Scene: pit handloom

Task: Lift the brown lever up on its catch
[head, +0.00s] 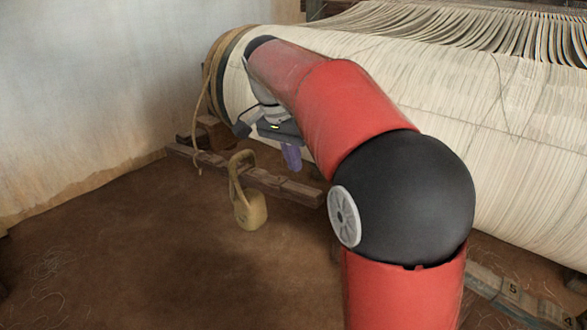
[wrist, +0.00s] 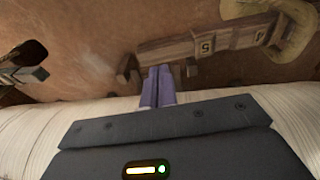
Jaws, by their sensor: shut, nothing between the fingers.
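A long brown wooden bar, which looks like the lever (head: 285,187), runs low along the floor side of the warp roll, with a yellow-green weight (head: 249,209) hung on it by a loop. In the wrist view the brown lever (wrist: 222,43) crosses the upper part and bears numbers. My gripper (head: 291,157) has purple fingers, which are shut and empty. In the head view they point down just above and behind the bar. In the wrist view the finger ends (wrist: 157,72) overlap the bar's lower edge; I cannot tell whether they touch it. I cannot make out the catch clearly.
The large cream warp roll (head: 470,130) fills the right and lies close to my gripper. A rope (head: 212,80) hangs at its left end by a wooden block (head: 208,133). Another numbered beam (head: 508,288) lies at lower right. The brown floor (head: 130,250) in front is clear.

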